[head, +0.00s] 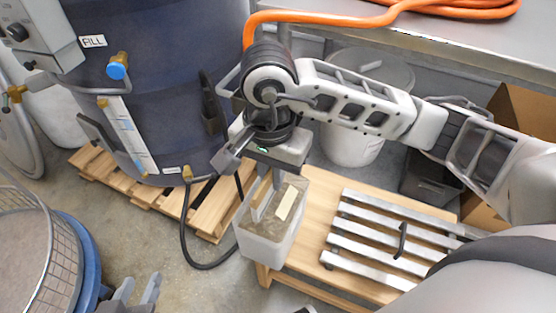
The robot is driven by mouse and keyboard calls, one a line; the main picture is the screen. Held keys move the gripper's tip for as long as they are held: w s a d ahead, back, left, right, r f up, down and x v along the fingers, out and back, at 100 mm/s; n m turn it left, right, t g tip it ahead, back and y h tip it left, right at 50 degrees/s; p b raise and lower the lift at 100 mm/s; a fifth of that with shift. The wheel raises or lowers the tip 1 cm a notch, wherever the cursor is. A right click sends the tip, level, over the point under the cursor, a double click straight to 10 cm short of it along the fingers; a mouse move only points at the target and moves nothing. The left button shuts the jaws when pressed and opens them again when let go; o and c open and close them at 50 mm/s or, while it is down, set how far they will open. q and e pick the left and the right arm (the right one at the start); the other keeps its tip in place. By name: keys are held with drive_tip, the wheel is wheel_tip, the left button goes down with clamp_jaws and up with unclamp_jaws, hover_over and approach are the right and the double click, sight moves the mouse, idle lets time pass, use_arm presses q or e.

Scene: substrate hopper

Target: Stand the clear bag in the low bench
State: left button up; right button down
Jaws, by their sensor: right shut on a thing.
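The clear bag (268,246) is a see-through, box-shaped bag with brownish contents and a pale label on top. My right gripper (268,205) points down and is shut on the bag's upper part. The bag is roughly upright and overlaps the left end of the low bench (318,212) in the head view; I cannot tell whether it touches the bench. The bench has a pale wooden top with a metal slatted rack (375,247) on its right part. My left gripper (139,284) is at the bottom edge, apart from the bag, with its fingers spread and empty.
A dark blue tank (160,60) stands on a wooden pallet (203,207) at left, with a black hose (188,240) on the floor. A white bucket (350,147) and cardboard box (527,115) stand behind the bench.

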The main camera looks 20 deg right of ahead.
drive_tip(key=w+d+f, duration=0.1)
drive_tip(key=d, duration=0.1)
drive_tip(key=w+d+f, duration=0.1)
drive_tip(key=d, duration=0.1)
drive_tip(key=w+d+f, duration=0.1)
drive_tip(key=d, duration=0.1)
use_arm(q)
drive_tip(key=f, duration=0.1)
drive_tip(key=f+b, duration=0.1)
drive_tip(key=f, duration=0.1)
drive_tip(key=shift+w+d+g+b, duration=0.1)
drive_tip(key=shift+d+g+b, duration=0.2)
drive_tip(key=shift+d, duration=0.05)
use_arm(e)
drive_tip(key=w+d+f, duration=0.2)
drive_tip(key=d+f, duration=0.3)
drive_tip(key=f, duration=0.4)
drive_tip(key=shift+w, duration=0.4)
drive_tip(key=shift+f, duration=0.1)
use_arm(q)
drive_tip(key=shift+w+f, duration=0.1)
use_arm(e)
drive_tip(key=c, duration=1.5)
unclamp_jaws()
drive_tip(key=shift+s+f, duration=0.1)
drive_tip(key=shift+f, duration=0.05)
